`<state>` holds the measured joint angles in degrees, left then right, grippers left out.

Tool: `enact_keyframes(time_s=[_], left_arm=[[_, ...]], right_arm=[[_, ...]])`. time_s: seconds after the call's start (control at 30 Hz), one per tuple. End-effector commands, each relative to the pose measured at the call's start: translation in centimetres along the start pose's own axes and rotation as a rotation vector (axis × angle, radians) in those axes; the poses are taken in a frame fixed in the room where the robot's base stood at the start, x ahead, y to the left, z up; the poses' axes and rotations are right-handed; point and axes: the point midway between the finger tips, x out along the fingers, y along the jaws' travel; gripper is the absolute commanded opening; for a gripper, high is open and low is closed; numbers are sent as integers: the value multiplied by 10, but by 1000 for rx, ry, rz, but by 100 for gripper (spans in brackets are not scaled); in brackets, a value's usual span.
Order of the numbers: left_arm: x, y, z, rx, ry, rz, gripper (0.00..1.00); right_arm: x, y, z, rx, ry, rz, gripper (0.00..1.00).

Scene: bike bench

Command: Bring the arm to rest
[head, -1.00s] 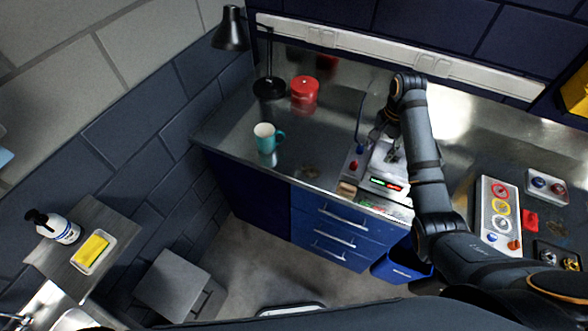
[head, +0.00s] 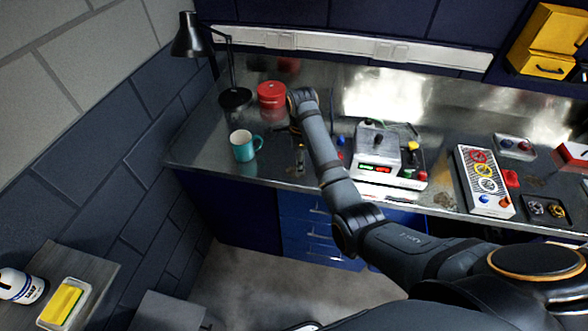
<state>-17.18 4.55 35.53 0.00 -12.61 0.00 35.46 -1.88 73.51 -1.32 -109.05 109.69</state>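My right arm comes in from the lower right and reaches over the steel bench (head: 225,172). Its gripper (head: 299,160) points down over the bench, between the teal mug (head: 243,146) and the white bench device (head: 376,170). It appears apart from both. The fingers are small, dark and partly hidden by the arm, so I cannot tell whether they are open or shut. I see no object clearly in them. My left gripper is not in view.
A red tin (head: 271,95) and a black lamp (head: 190,38) stand behind the mug. A yellow sponge (head: 61,304) lies in a dish at lower left.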

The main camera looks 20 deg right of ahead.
Motion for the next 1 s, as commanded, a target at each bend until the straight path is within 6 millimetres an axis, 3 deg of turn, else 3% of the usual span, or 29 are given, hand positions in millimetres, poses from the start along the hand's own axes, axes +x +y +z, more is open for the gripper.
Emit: enact_keyframes(time_s=[0.23,0.53,0.63,0.73,0.83,1.0], left_arm=[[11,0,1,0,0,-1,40],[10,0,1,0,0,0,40],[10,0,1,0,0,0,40],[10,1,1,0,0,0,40],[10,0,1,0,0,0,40],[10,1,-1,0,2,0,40]], right_arm=[[10,1,16,113,4,-3,51],[10,1,16,117,4,-3,51],[21,8,8,52,4,-11,51],[47,31,-14,-160,6,-44,51],[73,70,-46,-500,31,-100,51],[83,129,-84,-1020,107,-174,51]])
